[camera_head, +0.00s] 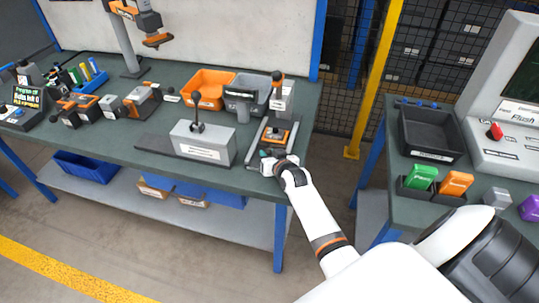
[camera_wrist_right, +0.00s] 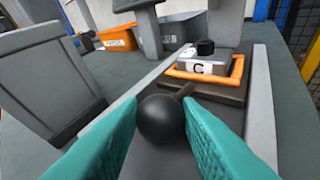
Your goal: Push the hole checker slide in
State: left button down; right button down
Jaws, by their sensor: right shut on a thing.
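The hole checker slide (camera_head: 277,138) has an orange frame and sits between two grey rails near the table's right end. In the right wrist view the slide (camera_wrist_right: 222,88) carries a light block marked C with a black knob on top. A dark rod joins it to a black ball handle (camera_wrist_right: 160,119) at the near end. My right gripper (camera_head: 267,161) is at the front of the rails, and its teal fingers are shut on the ball handle, one on each side. In the head view the hand hides the handle. My left gripper is not in view.
A grey block with an upright black-knobbed lever (camera_head: 203,142) stands just left of the rails. An orange bin (camera_head: 208,88) and a grey bin (camera_head: 250,92) are behind. A lever post (camera_head: 281,97) stands beyond the slide. A second table (camera_head: 400,140) is right, across a floor gap.

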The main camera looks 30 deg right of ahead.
aim_at(267, 141)
jog(key=shift+w+d+f+b, duration=0.1)
jog(key=shift+w+d+b, duration=1.05)
jog(key=shift+d, duration=0.3)
jog(key=shift+w+d, duration=0.2)
jog(key=shift+a+r, duration=0.1)
jog(key=shift+r, duration=0.15)
jog(key=c, duration=1.4)
grip_release()
jog(key=shift+c, duration=0.2)
jog(key=o, duration=0.4)
jog(key=shift+f, duration=0.15)
jog(key=v, duration=1.2)
jog(key=shift+p, duration=0.35)
